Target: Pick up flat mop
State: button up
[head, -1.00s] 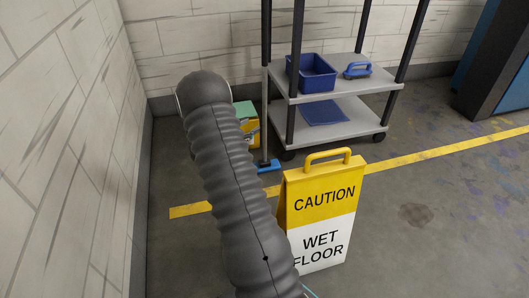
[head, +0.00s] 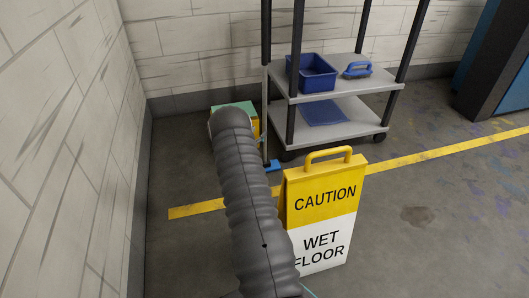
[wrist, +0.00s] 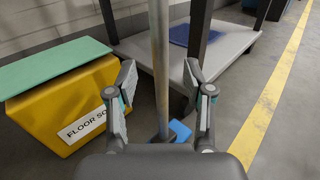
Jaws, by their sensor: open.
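The flat mop stands upright beside the cart, with a thin grey pole (wrist: 159,60) and a blue head (wrist: 181,132) on the floor. In the head view, its pole (head: 265,120) and blue head (head: 273,165) show just right of my arm. My gripper (wrist: 160,82) is open and empty in the wrist view, one finger on each side of the pole in the picture. I see no finger touching the pole, and cannot tell whether it is between the fingertips or a little beyond. My arm hides the gripper in the head view.
A grey cart (head: 350,116) holds a blue bin (head: 312,73) and a blue-handled brush (head: 357,70). A yellow box with a green lid (wrist: 65,95) stands left of the mop. A wet floor sign (head: 322,210) stands nearer, right of my arm. A wall is left.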

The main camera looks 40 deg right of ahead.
aim_at(264, 128)
jog(key=x, duration=0.5)
jog(key=shift+d+f+b, duration=0.1)
jog(key=shift+f+b, duration=0.3)
jog(key=shift+w+d+r, duration=0.1)
jog(key=shift+w+d, duration=0.05)
jog(key=shift+d, duration=0.45)
jog(key=shift+c, duration=0.3)
grip_shut()
jog(key=shift+r, duration=0.1)
